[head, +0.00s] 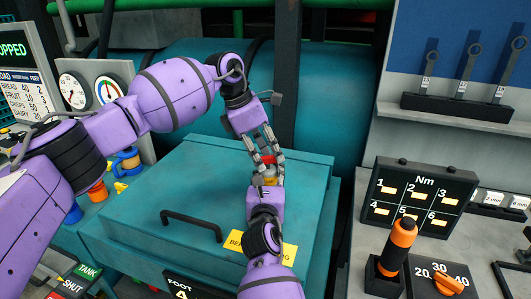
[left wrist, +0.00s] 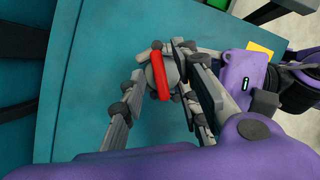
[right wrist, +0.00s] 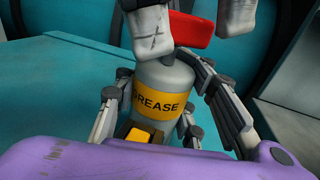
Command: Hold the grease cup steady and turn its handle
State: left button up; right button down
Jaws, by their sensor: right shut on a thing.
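The grey grease cup with its yellow GREASE label (right wrist: 165,103) stands upright above the teal lid. It is small in the head view (head: 268,181). My right gripper (right wrist: 160,110) is shut on the cup's body, one finger along each side. The red handle (left wrist: 160,71) lies across the cup's top; it also shows in the right wrist view (right wrist: 192,30). My left gripper (left wrist: 163,65) comes from above, open, with a finger on either side of the handle. A gap shows between fingers and handle; contact is unclear. The fingers partly hide the handle in the right wrist view.
The teal lid (head: 150,215) has a black bar handle (head: 190,222) and a yellow sign (head: 285,250) partly hidden by my right arm. Gauges (head: 90,88) stand at the left. A torque panel (head: 418,200) and an orange-handled tool (head: 398,245) stand at the right.

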pick_arm(q)
jog(key=v, duration=1.2)
pick_arm(e)
jog(key=c, duration=1)
grip_release()
